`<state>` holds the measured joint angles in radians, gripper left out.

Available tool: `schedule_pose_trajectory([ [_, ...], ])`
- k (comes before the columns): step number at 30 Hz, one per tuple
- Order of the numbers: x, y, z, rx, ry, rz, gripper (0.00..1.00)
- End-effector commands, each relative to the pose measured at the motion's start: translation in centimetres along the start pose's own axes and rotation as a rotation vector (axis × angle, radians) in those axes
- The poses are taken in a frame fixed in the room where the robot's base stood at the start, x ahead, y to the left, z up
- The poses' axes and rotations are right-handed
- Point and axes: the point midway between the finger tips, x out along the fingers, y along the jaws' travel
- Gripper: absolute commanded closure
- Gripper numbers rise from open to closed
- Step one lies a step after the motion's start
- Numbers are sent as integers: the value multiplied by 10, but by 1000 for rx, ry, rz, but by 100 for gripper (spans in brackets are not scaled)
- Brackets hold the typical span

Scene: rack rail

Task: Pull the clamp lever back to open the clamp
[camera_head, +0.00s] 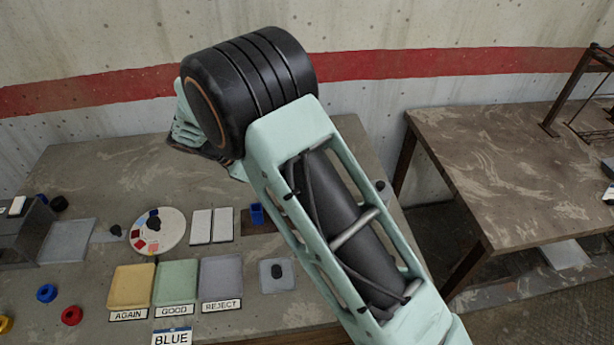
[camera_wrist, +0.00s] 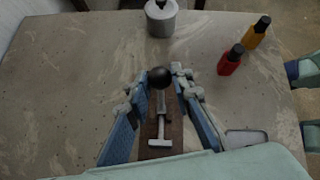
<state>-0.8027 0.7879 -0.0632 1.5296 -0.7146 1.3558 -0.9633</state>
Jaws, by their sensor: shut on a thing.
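The clamp shows in the wrist view, on a brown base board (camera_wrist: 172,136) on the table. Its lever has a black ball knob (camera_wrist: 160,77) at the far end, with a metal bar (camera_wrist: 160,102) running from it toward a T-shaped metal piece (camera_wrist: 160,142). My gripper (camera_wrist: 161,84) has its two blue-grey fingers on either side of the knob, shut on the lever's knob end. In the head view my arm covers the gripper and the clamp.
In the wrist view a grey cylinder (camera_wrist: 161,22) stands beyond the knob. In the head view, yellow (camera_head: 131,287), green (camera_head: 175,282) and grey (camera_head: 221,277) labelled trays lie at the front left.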

Motion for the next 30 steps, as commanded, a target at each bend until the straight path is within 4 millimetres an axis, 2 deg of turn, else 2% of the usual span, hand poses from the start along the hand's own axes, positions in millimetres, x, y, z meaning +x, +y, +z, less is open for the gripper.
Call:
schedule_pose_trajectory([
  [10, -12, 4, -11, -10, -141, -36, 100],
  [27, -14, 5, -14, -13, -166, -44, 100],
  [28, -14, 5, -14, -13, -166, -44, 76],
  [30, -14, 5, -14, -13, -165, -44, 68],
])
